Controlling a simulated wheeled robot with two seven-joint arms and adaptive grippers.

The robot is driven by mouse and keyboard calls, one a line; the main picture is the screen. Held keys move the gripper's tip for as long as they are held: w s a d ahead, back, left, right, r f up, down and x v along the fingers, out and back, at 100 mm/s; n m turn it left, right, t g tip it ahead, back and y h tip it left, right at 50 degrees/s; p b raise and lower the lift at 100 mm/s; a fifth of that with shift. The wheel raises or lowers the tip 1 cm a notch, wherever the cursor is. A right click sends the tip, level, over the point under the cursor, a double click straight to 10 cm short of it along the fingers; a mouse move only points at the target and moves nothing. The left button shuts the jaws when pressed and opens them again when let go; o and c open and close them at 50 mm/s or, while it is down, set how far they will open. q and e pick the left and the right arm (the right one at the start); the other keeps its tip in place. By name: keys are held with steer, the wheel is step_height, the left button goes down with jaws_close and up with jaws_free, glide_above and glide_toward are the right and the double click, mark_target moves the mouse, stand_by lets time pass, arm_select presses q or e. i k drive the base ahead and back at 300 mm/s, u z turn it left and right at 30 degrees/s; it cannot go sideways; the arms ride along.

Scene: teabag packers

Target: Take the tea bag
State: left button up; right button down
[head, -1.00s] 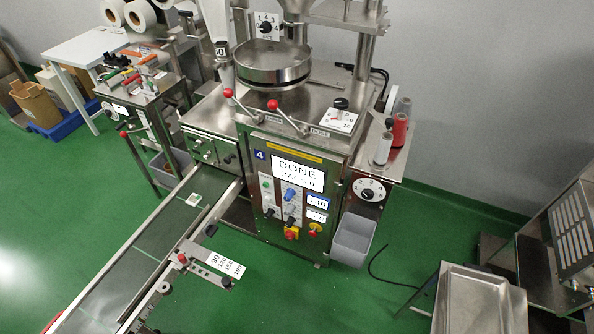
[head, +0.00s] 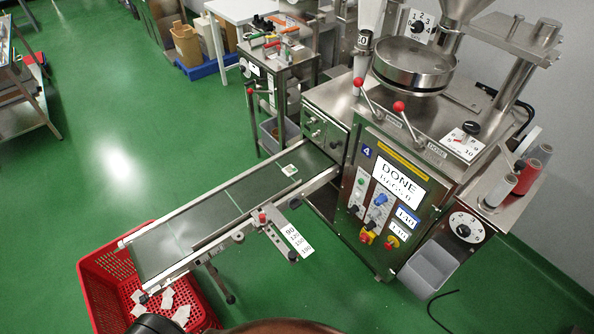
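A small, pale tea bag (head: 289,170) lies flat on the dark conveyor belt (head: 196,221), near the belt's upper end beside the machine. Several more white tea bags (head: 168,299) lie loose in a red crate (head: 103,303) under the belt's lower left end. Neither of my grippers shows in the head view, so what they hold cannot be seen.
The steel packing machine (head: 385,190) stands right of the belt, its display reading DONE. A grey bin (head: 429,271) hangs on its right side. A steel side stand (head: 275,75) with tools is behind. Green floor (head: 90,170) is open at left.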

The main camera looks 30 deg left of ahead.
mark_target(290, 170)
steer(key=z, duration=0.1)
steer(key=k, duration=0.25)
steer(key=u, duration=1.25)
steer(key=i, duration=1.25)
steer(key=u, duration=0.85)
